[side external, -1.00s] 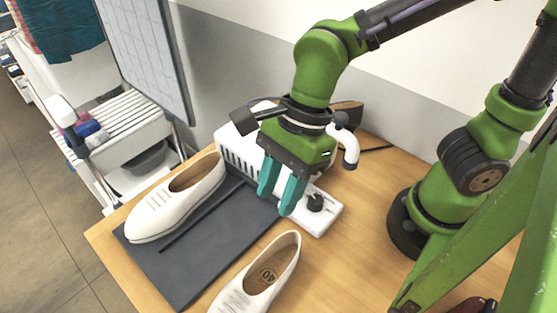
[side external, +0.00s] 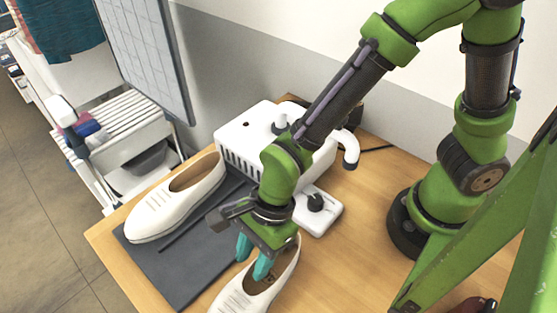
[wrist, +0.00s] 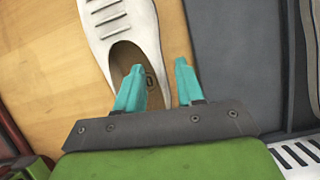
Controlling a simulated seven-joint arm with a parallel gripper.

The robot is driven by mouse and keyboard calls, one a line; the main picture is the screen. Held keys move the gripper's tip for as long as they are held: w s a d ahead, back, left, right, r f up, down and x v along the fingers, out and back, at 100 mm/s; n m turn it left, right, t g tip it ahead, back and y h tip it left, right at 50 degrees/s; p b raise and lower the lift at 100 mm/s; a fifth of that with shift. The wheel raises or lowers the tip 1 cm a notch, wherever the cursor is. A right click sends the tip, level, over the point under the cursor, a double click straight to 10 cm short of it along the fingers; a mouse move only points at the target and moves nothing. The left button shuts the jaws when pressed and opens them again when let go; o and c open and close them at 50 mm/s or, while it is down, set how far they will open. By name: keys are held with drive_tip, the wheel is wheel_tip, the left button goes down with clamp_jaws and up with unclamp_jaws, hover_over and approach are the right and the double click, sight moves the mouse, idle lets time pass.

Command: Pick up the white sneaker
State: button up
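A white sneaker (side external: 232,298) lies on the wooden table at the front, partly cut off by the lower edge. Its laced top (wrist: 118,22) and dark opening show in the wrist view. A second white shoe (side external: 160,208) lies on the dark mat at the left. My gripper (side external: 250,266) is open and points down at the front sneaker's opening. In the wrist view my gripper (wrist: 158,68) has its left finger over the opening and its right finger outside the side wall. Whether the fingers touch the shoe cannot be told.
The dark mat (side external: 190,285) lies beside the front sneaker. A white machine with a hose (side external: 262,122) stands behind, with a small white knobbed unit (side external: 325,218) near my wrist. The wooden table (side external: 340,270) is clear to the right of the sneaker.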

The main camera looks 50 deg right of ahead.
drive_tip(key=shift+x, duration=0.8)
drive_tip(key=shift+c, duration=0.5)
clamp_jaws()
drive_tip(key=shift+r, duration=0.1)
